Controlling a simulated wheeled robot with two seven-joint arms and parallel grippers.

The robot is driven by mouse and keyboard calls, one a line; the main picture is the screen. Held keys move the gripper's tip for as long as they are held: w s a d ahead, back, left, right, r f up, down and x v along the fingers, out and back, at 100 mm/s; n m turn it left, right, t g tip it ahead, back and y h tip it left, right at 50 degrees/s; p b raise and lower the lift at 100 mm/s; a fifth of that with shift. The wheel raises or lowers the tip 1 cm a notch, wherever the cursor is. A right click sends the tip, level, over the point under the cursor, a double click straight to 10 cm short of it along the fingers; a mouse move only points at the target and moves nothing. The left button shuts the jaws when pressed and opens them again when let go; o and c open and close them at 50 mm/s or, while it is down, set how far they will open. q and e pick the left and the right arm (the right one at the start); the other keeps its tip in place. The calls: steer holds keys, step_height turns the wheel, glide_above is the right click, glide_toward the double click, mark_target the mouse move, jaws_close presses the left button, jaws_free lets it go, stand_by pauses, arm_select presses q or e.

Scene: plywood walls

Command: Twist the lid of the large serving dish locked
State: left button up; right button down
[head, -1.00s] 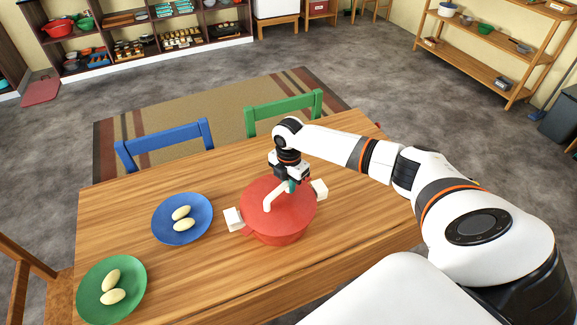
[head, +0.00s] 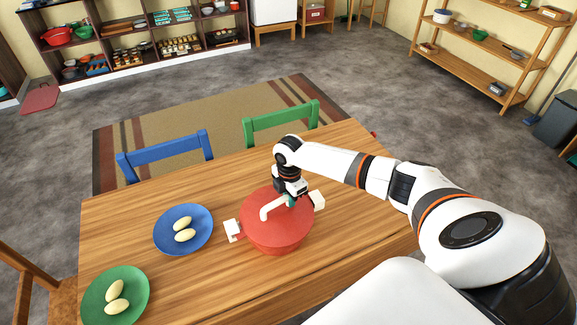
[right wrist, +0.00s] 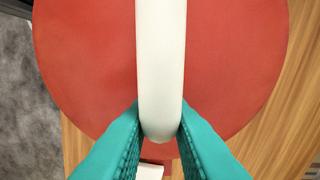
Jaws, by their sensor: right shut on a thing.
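The large red serving dish (head: 281,246) stands on the table, with its round red lid (head: 260,228) on top. The lid has a white curved handle (head: 267,208). My right gripper (head: 291,200) reaches down onto the far right end of the handle and is shut on it. In the right wrist view, teal fingers (right wrist: 160,108) press both sides of the white handle (right wrist: 161,60) above the red lid (right wrist: 85,60). White blocks stand out at the dish's left (head: 232,230) and right (head: 318,199) sides. My left gripper is not in view.
The wooden table (head: 190,275) also holds a blue plate (head: 163,240) and a green plate (head: 136,308), each with two pale oval pieces. Blue (head: 165,150) and green (head: 280,122) chairs stand at the far edge. The table is clear around the dish.

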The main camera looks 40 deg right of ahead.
stand_by(0.4)
steer(key=shift+s+r+m+p, duration=0.1)
steer(key=shift+s+m+p, duration=0.1)
steer(key=shift+m+p, duration=0.3)
steer(key=shift+s+m+p, duration=0.25)
steer(key=shift+m+p, duration=0.45)
steer(key=shift+p, duration=0.1)
steer(key=c, duration=1.3)
jaws_free()
steer(key=shift+o, duration=0.2)
